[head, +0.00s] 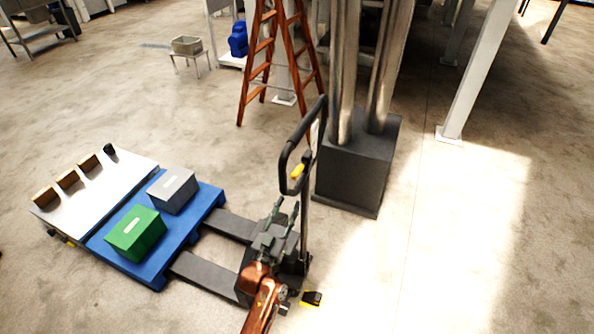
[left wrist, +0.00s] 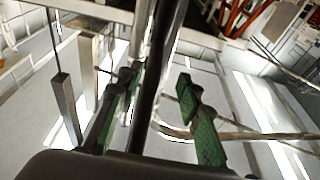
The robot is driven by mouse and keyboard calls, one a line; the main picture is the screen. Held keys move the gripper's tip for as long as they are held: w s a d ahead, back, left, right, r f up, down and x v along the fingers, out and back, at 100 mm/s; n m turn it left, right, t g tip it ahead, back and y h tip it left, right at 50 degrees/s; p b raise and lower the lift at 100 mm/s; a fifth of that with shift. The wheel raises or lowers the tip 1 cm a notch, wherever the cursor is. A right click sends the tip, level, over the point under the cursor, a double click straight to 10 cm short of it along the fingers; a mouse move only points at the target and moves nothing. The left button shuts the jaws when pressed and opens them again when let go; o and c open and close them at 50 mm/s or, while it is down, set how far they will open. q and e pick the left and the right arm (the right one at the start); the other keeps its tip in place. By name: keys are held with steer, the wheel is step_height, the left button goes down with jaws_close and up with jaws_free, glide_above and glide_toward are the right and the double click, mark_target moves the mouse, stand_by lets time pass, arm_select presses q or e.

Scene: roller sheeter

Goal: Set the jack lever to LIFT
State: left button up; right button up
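The jack lever is a small yellow piece (head: 298,170) at the lower part of the pallet jack's black loop handle (head: 284,160). My left gripper (head: 286,212) is just below the loop, its fingers pointing up toward the lever with a gap between them. In the left wrist view my left gripper (left wrist: 160,90) has green finger pads standing apart. A dark bar (left wrist: 160,65) passes through the view between them; I cannot tell whether they touch it. The yellow lever is not distinguishable there, and its setting cannot be read. My right gripper is not in view.
The jack's forks (head: 205,277) reach under a blue pallet (head: 158,277) carrying a green box (head: 136,233) and a grey box (head: 173,190). A dark column base (head: 357,165) stands close right of the handle. An orange ladder (head: 257,70) is behind. Floor at right is clear.

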arm_select(q)
steer(key=t, duration=0.2)
glide_toward(297, 169)
steer(key=shift+w+d+r+h, duration=0.2)
steer(key=shift+w+r+h, duration=0.15)
steer(key=shift+w, duration=0.4)
steer(key=shift+w+d+r, duration=0.1)
steer(key=shift+w+r, duration=0.15)
steer(key=shift+r, duration=0.1)
steer(key=x, duration=0.7)
steer(key=shift+w+f, duration=0.1)
steer(key=shift+f, duration=0.15)
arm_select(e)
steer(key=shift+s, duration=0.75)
arm_select(q)
steer(key=shift+c, duration=0.6)
jaws_close()
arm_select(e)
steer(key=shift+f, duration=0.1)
